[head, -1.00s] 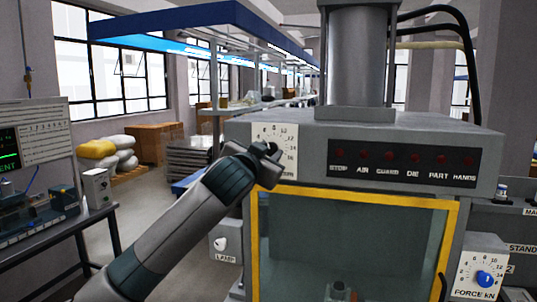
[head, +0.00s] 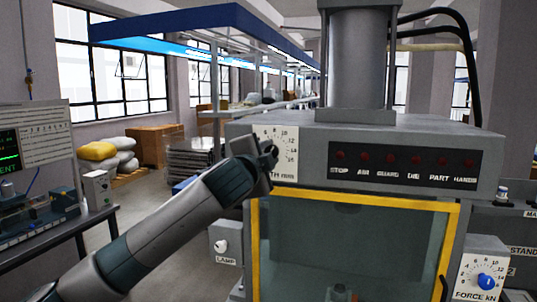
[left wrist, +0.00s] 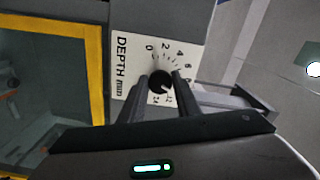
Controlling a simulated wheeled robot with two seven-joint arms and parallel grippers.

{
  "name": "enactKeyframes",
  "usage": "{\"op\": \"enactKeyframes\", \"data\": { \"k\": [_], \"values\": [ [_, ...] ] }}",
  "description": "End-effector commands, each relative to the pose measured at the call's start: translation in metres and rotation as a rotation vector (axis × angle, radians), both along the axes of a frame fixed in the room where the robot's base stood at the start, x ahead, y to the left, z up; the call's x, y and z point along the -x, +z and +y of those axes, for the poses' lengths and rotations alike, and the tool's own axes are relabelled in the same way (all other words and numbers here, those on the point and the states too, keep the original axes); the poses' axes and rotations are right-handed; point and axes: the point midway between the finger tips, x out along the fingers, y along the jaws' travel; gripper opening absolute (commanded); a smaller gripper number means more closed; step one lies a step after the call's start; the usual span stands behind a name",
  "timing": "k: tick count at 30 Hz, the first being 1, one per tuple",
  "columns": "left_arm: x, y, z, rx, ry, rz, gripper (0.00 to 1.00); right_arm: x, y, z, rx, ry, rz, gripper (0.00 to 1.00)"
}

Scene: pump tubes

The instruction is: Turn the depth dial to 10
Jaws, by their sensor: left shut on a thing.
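The white depth dial plate (head: 290,145) is on the upper left of the press front, partly hidden by my gripper in the head view. In the left wrist view the plate (left wrist: 126,46) shows "DEPTH mm", numbers and a round black knob (left wrist: 160,80). A small light mark is on the knob's lower right edge; I cannot read its value surely. The 8 and 10 area is hidden behind a finger. My left gripper (head: 268,154) is at the dial, its two fingers (left wrist: 160,92) shut on the knob from either side. My right gripper is out of view.
The yellow-framed guard window (head: 355,197) lies just below and right of the dial. A lamp knob (head: 222,246) is lower left, and a blue force dial (head: 486,282) is lower right. Indicator lamps (head: 402,165) line the panel. Open floor lies left of the press.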

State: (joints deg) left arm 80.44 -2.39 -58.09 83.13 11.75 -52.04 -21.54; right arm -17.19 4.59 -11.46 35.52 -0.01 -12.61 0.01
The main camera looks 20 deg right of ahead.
Motion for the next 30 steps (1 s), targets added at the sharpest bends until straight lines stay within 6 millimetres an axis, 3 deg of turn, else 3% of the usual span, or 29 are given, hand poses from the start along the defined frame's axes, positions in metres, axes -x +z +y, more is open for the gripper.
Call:
{"op": "enactKeyframes", "data": {
  "k": [17, 18, 20, 30],
  "values": [
    [0.0001, -0.0022, -0.0005, -0.048, -0.001, -0.029, 0.07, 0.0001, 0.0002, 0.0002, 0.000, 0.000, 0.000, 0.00],
    [0.0001, -0.0022, -0.0005, -0.047, -0.001, -0.028, 0.32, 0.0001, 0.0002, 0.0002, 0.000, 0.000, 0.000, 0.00],
    [0.0001, -0.0022, -0.0005, -0.047, -0.001, -0.028, 0.46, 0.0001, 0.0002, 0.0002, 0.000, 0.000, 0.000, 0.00],
    [0.0005, -0.0008, -0.0001, -0.046, 0.000, -0.030, 0.47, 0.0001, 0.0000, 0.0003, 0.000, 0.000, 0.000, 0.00]
  ]
}}
